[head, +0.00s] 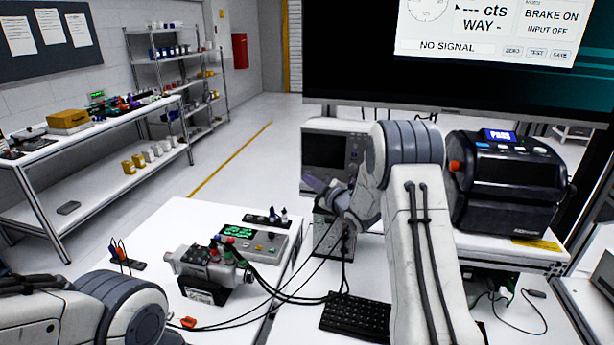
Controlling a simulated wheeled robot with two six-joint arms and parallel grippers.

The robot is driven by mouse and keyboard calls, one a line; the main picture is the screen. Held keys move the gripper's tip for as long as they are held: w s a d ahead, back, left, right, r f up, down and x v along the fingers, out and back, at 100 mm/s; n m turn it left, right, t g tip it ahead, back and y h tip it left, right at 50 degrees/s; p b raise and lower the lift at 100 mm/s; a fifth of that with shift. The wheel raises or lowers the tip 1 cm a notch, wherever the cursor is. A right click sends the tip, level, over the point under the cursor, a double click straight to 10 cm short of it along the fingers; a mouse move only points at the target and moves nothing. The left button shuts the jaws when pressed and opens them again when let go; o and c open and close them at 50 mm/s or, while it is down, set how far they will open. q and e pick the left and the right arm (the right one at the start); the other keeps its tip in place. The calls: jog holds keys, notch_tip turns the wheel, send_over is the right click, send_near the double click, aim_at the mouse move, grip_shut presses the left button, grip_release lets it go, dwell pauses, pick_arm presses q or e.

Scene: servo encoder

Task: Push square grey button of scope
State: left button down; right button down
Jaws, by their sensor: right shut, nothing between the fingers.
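The scope (333,150) is a light grey box with a dark screen, standing at the back of the bench. Its control panel is on the right of the screen, partly hidden behind my right arm. The square grey button is too small to make out. My right gripper (316,184) is shut and empty, pointing left just in front of the scope's lower front. I cannot tell whether it touches the scope. My left arm shows at the lower left, but its gripper is out of view.
A black printer-like machine (508,185) stands right of my right arm. A keyboard (356,316) and a panel with cables (329,236) lie in front. A servo motor (207,268) and a box with a green display (252,241) sit on the left table. A large monitor (350,60) hangs above.

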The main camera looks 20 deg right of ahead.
dwell(0.3)
jog(key=shift+s+a+b, duration=0.25)
jog(key=shift+s+b, duration=0.15)
jog(key=shift+b, duration=0.05)
jog(key=s+a+b, duration=0.3)
jog(key=s, duration=0.2)
jog(key=shift+a, duration=0.2)
dwell(0.5)
